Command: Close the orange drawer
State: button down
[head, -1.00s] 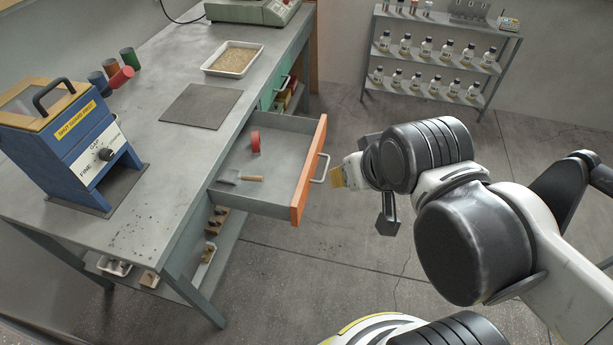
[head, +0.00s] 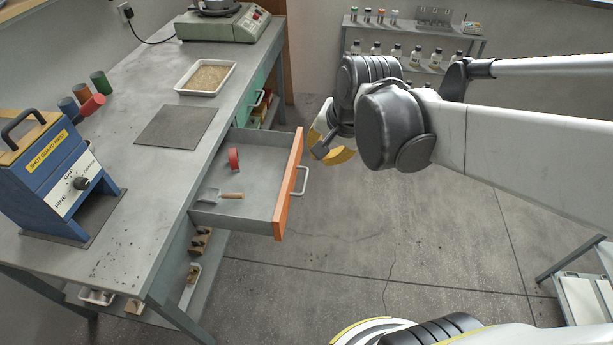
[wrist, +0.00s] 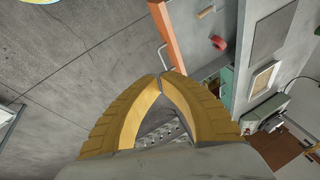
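The orange drawer (head: 288,185) is pulled out from the bench, its orange front facing right. Its silver handle (head: 303,180) sits midway along the front and also shows in the wrist view (wrist: 164,58). Inside lie a red ring-shaped roll (head: 234,159) and a small trowel (head: 230,196) with a wooden handle. My gripper (head: 322,152), with yellow fingers, is just right of the drawer front, partly hidden by my arm in the head view. In the wrist view its fingertips (wrist: 160,85) meet with nothing between them. A gap to the handle shows.
A teal drawer (head: 254,98) is further back along the bench (head: 150,185). A blue machine (head: 60,175), a grey mat (head: 176,126) and a tray of grain (head: 206,76) stand on top. A bottle shelf (head: 400,62) is at the back. Floor right of the drawer is clear.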

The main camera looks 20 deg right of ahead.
jog(key=w+d+f+m+g+y+p, duration=0.1)
jog(key=w+d+f+m+g, duration=0.1)
jog(key=w+d+f+m, duration=0.55)
jog(key=w+d+f+m+g+y+p, duration=0.1)
jog(key=w+d+f+m, duration=0.25)
jog(key=f+m, duration=0.65)
jog(key=w+a+f+n+b, duration=0.1)
jog(key=w+a+f+b, duration=0.1)
jog(key=f, duration=0.4)
jog(key=w+a+f+n+b, duration=0.1)
jog(key=w+a+f+b, duration=0.1)
jog(key=a+f+b, duration=0.2)
jog(key=shift+x, duration=1)
jog(key=shift+s+a, duration=0.1)
jog(key=shift+a, duration=0.2)
